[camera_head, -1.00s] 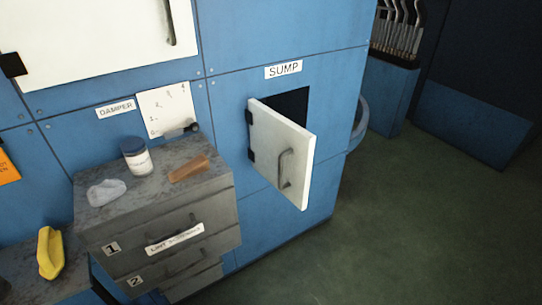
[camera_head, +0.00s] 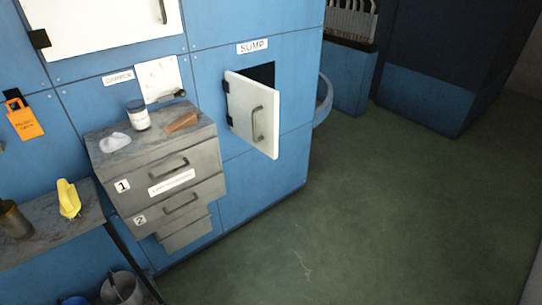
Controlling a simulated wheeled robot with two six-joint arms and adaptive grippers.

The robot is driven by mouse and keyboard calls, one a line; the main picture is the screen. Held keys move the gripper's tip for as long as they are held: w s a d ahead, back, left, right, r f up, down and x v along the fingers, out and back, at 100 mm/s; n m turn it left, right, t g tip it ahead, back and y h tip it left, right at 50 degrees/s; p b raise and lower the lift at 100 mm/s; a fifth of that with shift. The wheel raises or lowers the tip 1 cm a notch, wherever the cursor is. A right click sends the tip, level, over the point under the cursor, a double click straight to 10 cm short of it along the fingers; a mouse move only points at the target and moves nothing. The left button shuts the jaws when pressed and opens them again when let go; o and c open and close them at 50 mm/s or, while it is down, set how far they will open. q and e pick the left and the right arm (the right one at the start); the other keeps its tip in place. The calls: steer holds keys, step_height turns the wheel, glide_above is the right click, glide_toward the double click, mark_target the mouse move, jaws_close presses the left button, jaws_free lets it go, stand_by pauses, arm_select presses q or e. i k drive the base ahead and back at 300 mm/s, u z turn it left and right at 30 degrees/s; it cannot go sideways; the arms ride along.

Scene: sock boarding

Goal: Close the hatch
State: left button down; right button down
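The hatch (camera_head: 253,115) under the "SUMP" label (camera_head: 252,46) is a white door with a grey bar handle (camera_head: 257,123). It is hinged on its left side and stands ajar, swung out from the blue cabinet wall (camera_head: 284,170). The dark opening (camera_head: 263,73) shows behind its upper edge. Another white door (camera_head: 98,22) with a handle is at the upper left, cut by the picture edge. Neither of my grippers shows in the head view.
A grey drawer unit (camera_head: 165,180) juts out left of the hatch, with a jar (camera_head: 138,114) and a brown block (camera_head: 182,122) on top. A shelf with a yellow object (camera_head: 68,198) and buckets (camera_head: 121,288) are at lower left. Green floor (camera_head: 390,210) is open at right.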

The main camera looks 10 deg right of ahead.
mark_target(253, 106)
steer(key=z, duration=0.55)
steer(key=k, duration=0.2)
steer(key=u, duration=1.5)
steer(key=i, duration=0.8)
steer(key=u, duration=0.05)
